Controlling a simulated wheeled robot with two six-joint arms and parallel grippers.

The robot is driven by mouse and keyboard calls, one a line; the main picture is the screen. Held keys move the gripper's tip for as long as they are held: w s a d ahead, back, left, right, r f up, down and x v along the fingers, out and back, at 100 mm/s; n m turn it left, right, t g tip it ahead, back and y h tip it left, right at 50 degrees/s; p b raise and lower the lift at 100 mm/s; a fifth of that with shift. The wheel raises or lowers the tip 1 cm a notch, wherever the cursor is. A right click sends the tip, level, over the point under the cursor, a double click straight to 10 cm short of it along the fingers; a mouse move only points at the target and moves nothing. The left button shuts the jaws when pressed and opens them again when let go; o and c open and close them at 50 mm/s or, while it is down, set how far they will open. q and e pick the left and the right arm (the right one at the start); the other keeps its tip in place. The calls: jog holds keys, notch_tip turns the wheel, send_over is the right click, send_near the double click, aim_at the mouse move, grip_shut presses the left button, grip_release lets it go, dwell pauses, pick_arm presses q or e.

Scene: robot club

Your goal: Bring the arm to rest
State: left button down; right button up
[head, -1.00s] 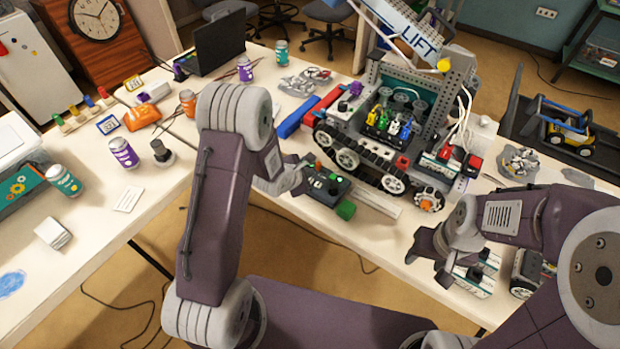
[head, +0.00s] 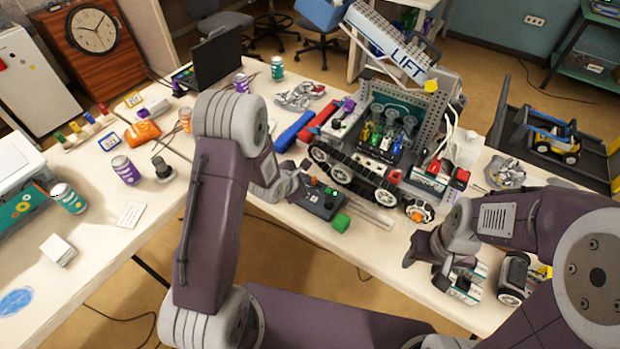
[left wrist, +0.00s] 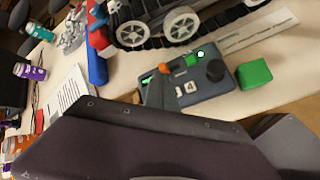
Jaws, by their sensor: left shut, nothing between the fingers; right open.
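My left gripper (head: 300,168) is shut and empty. It hangs just above the back left side of a dark control box (head: 318,196) that has a black knob. A gap or touch between them cannot be told. In the left wrist view, a grey fingertip (left wrist: 160,92) overlaps the left part of the box. My right gripper (head: 422,248) is open at the front right of the table. It is close to a white and teal block (head: 463,284), with nothing seen held. Part of its jaws is hidden by its own wrist.
A green cube (head: 340,222) sits beside the control box. A tracked robot model with a LIFT sign (head: 408,62) stands behind. A dark wheeled item (head: 514,276) lies right of the right gripper. Cans and small items crowd the left table (head: 100,250). A floor gap separates the tabletops in front.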

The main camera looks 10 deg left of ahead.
pick_arm(q)
notch_tip(320, 180, up, 12)
jog(key=m+t, duration=0.1)
jog(key=m, duration=0.1)
jog(key=s+a+f+m+g+y, duration=0.1)
jog(key=s+m+g, duration=0.3)
jog(key=s+m, duration=0.7)
jog(key=s+a+f+m+g+y, duration=0.1)
jog(key=s+f+m+g, duration=0.2)
jog(key=s+m, duration=0.8)
jog(key=shift+s+g, duration=0.75)
jog(key=shift+g, duration=0.15)
